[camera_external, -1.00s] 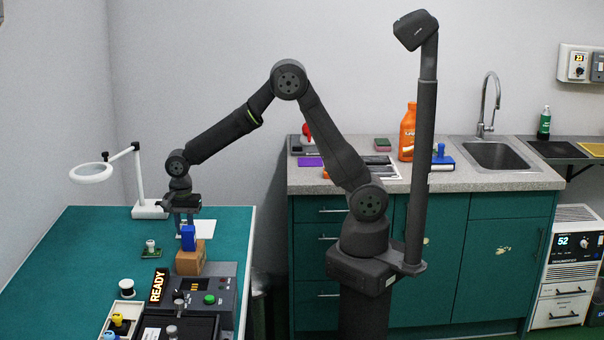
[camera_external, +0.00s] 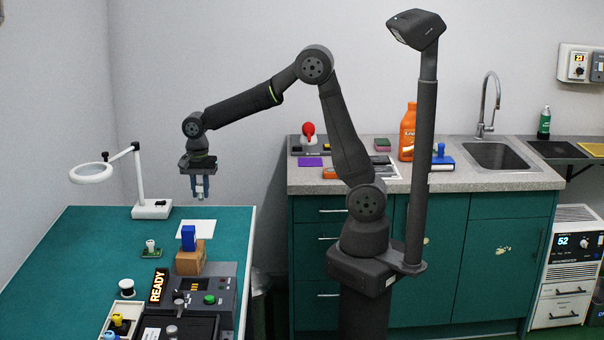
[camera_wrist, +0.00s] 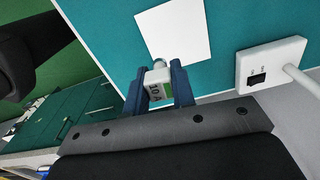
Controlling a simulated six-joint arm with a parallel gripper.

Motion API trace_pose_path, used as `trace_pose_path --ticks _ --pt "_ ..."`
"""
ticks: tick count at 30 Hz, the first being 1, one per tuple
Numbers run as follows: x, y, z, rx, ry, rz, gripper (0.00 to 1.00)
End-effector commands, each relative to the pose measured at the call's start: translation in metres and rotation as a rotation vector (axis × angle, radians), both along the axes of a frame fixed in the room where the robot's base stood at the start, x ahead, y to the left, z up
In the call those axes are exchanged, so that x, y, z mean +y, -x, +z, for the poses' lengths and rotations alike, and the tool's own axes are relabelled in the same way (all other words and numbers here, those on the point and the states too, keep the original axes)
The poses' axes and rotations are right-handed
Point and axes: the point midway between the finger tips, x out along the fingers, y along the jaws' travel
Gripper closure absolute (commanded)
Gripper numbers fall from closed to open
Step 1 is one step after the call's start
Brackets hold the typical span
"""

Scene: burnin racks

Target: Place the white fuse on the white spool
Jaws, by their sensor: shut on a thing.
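My gripper (camera_external: 199,196) is shut on the white fuse (camera_external: 199,189), a small white piece held in the air above and behind the blue block. In the wrist view, the fuse (camera_wrist: 157,84) sits between my gripper's blue fingers (camera_wrist: 158,92) and shows a dark marking, a green patch and a metal end. The white spool (camera_external: 127,284), with a dark middle, stands on the green table (camera_external: 75,245) at the left, well in front of my gripper and apart from it. I cannot make out the spool in the wrist view.
A white sheet (camera_external: 207,227) lies under my gripper. A blue block (camera_external: 188,238) stands on a cardboard box (camera_external: 190,262). The table's left side is clear.

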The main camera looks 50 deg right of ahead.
Motion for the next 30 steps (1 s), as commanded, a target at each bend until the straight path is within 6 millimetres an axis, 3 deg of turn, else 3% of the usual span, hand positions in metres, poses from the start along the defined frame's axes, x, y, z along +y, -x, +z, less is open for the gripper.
trace_pose_path --ticks 7,12,15,18,23,30 --pt "0.115 0.006 0.016 -0.002 -0.001 0.043 0.99" --pt "0.197 0.030 0.026 -0.002 -0.001 0.066 0.99" --pt "0.233 0.047 0.030 -0.001 -0.001 0.076 0.99" --pt "0.258 0.061 0.033 -0.001 -0.001 0.082 0.99" --pt "0.279 0.074 0.034 0.000 0.000 0.086 0.99" --pt "0.315 0.101 0.009 0.001 0.002 0.090 0.99"
